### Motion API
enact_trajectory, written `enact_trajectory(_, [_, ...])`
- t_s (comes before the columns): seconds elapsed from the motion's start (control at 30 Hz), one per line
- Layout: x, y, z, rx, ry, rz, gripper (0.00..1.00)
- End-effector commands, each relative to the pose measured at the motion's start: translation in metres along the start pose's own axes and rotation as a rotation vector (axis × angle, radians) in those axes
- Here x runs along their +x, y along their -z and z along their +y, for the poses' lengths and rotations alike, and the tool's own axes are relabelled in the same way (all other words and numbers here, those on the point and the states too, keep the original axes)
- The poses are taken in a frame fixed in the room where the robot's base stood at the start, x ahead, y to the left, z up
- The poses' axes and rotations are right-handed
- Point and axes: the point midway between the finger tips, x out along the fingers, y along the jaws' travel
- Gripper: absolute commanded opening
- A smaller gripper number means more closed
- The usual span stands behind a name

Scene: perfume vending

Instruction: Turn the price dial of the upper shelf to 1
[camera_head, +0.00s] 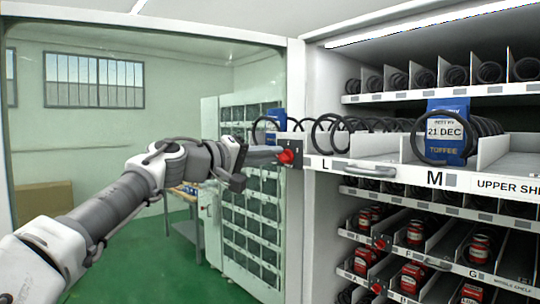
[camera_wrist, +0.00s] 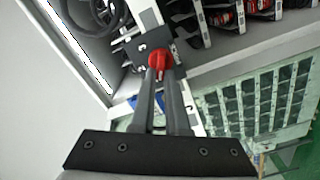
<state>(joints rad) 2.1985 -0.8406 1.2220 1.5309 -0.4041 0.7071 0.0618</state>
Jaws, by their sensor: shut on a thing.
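The red price dial (camera_head: 286,157) sits on a dark plate at the left front corner of the upper shelf (camera_head: 395,172). The shelf is pulled out and carries the labels L, M and "UPPER SHE", cut off by the picture edge. My gripper (camera_head: 274,153) comes in from the left and is shut on the dial. In the wrist view the dial (camera_wrist: 158,60) is between the fingertips of my gripper (camera_wrist: 160,75). White marks show on the dark plate, too small to read, so I cannot tell the dial's setting.
A blue toffee packet (camera_head: 446,135) marked 21 DEC stands in a coil on the upper shelf. Shelves with red jars (camera_head: 479,247) lie below. The open glass door (camera_head: 110,130) is behind my arm. A metal handle (camera_head: 371,170) projects from the shelf front.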

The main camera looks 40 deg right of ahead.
Motion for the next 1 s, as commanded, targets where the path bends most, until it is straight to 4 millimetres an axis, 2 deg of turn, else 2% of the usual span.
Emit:
enact_trajectory(0.27, [0.0,-0.001,-0.001,-0.002,0.001,-0.003,0.0])
enact_trajectory(0.3, [0.0,-0.001,-0.001,-0.002,0.001,-0.003,0.16])
enact_trajectory(0.43, [0.0,-0.001,-0.001,-0.001,0.001,-0.002,0.39])
enact_trajectory(0.47, [0.0,-0.001,-0.001,-0.001,0.001,-0.002,0.42])
enact_trajectory(0.77, [-0.001,0.0,-0.001,0.0,0.001,0.0,0.42])
enact_trajectory(0.87, [-0.009,0.0,-0.001,0.0,0.001,0.002,0.42])
enact_trajectory(1.0, [-0.032,0.0,-0.002,0.0,0.001,0.004,0.42])
